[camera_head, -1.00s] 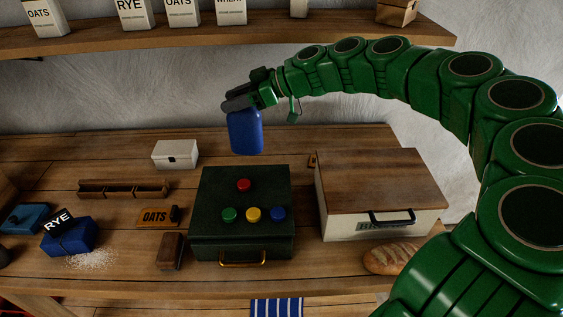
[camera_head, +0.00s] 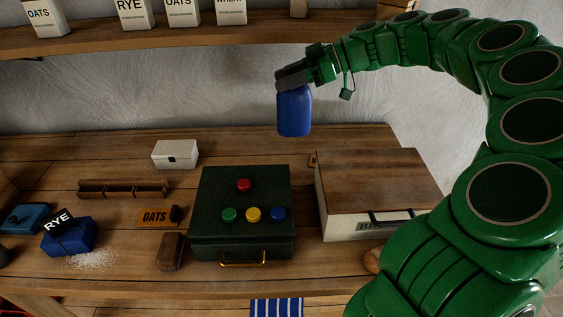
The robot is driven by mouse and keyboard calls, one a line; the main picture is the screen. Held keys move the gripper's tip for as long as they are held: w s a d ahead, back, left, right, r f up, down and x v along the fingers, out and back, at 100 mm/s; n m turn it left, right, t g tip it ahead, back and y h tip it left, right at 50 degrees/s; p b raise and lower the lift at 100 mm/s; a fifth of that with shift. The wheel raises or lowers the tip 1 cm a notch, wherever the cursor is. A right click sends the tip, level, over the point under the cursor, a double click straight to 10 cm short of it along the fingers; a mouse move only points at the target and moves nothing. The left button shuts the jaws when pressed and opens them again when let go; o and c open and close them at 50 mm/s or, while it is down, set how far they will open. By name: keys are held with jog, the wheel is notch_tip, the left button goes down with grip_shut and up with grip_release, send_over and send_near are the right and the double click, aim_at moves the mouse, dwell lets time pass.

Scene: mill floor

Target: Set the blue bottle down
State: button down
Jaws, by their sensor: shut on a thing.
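The blue bottle (camera_head: 294,112) hangs upright in the air above the back of the wooden table (camera_head: 130,165), in front of the grey wall. My gripper (camera_head: 292,80) is shut on its top, and the jaws hide the bottle's upper end. The bottle is apart from the table and above the level of the green box and the bread bin.
A dark green box (camera_head: 210,190) with coloured buttons stands mid-table. A wood-lidded bread bin (camera_head: 375,180) stands right of it. A white box (camera_head: 175,153), a divided wooden tray (camera_head: 123,187) and an OATS plate (camera_head: 152,216) lie left. A shelf (camera_head: 200,37) runs above.

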aim_at(287, 115)
notch_tip(287, 115, down, 10)
jog(key=shift+f, duration=0.15)
jog(key=w+a+f, duration=0.2)
jog(key=w+f, duration=0.7)
jog(key=w, duration=0.4)
jog(key=shift+w+a+f, duration=0.2)
jog(key=shift+a+f, duration=0.05)
dwell(0.4)
jog(key=shift+w+f, duration=0.1)
jog(key=shift+f, duration=1.65)
jog(key=shift+c, duration=1.6)
grip_release()
